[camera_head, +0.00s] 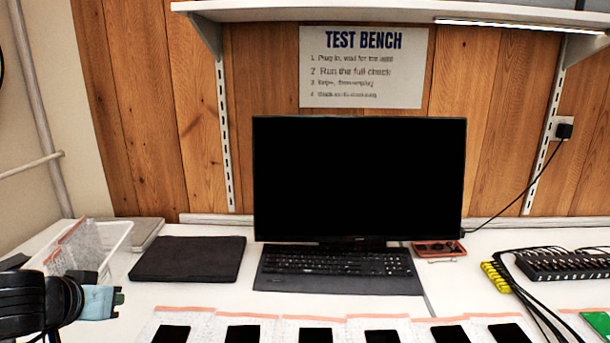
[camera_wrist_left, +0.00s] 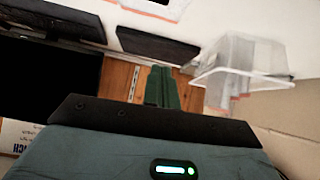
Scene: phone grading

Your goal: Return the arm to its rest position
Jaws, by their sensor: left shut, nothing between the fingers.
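My left gripper (camera_head: 117,298) is at the lower left of the head view, in front of the clear bin and above the white bench. Its fingers are shut with nothing between them. In the left wrist view the closed green fingers (camera_wrist_left: 162,88) point up the picture, with the wooden wall behind them. My right arm and gripper are not in view.
A dark mat (camera_head: 190,260), a monitor (camera_head: 360,180) and a keyboard (camera_head: 335,263) are on the bench. Several phones on paper sleeves line the front. Cables run to a black hub (camera_head: 565,265).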

